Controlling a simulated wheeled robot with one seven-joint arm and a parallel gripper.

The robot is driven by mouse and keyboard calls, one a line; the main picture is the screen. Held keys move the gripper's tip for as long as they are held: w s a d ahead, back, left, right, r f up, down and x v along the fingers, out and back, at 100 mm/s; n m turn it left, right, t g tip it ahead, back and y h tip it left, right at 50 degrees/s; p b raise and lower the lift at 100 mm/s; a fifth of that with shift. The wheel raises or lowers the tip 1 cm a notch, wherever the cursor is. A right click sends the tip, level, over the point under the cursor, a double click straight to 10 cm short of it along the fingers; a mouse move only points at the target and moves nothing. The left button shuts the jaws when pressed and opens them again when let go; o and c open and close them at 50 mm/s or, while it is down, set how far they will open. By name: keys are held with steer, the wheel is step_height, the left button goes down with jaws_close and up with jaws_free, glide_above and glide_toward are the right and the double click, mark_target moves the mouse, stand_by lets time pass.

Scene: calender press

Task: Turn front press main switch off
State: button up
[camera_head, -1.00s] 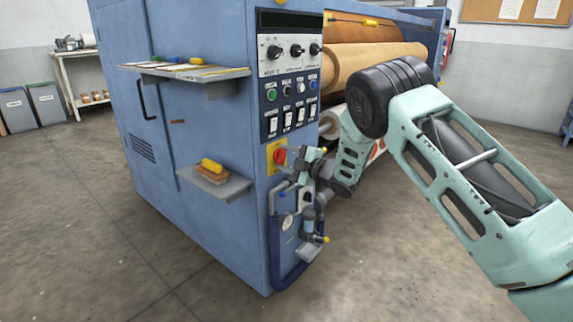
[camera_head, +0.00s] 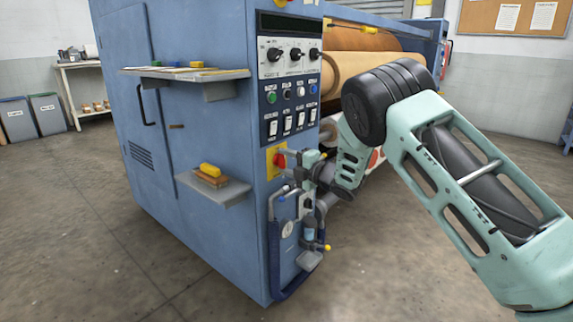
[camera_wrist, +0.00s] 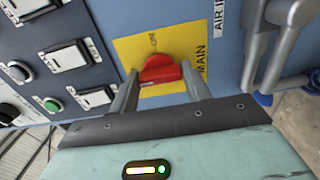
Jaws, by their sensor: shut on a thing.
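The main switch (camera_wrist: 160,70) is a red rotary knob on a yellow plate (camera_wrist: 130,50) marked MAIN and ON. In the wrist view my gripper (camera_wrist: 160,78) has one finger on each side of the knob and is shut on it. In the head view the main switch (camera_head: 279,160) sits low on the narrow front panel of the blue press (camera_head: 225,130). My gripper (camera_head: 290,157) reaches it from the right, and my wrist hides part of the area beside it. The knob's exact angle is hard to read.
Grey pipes (camera_wrist: 262,50) labelled AIR run close beside the plate. White rocker switches and a green button (camera_wrist: 51,104) lie on the other side. A shelf (camera_head: 225,190) with a yellow-handled brush juts from the press's side. Open floor lies in front.

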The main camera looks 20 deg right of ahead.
steer(key=shift+f, duration=0.1)
steer(key=o, duration=1)
steer(key=shift+c, duration=0.2)
steer(key=shift+s+d, duration=0.1)
steer(key=p+v, duration=0.3)
steer(key=v, duration=1.4)
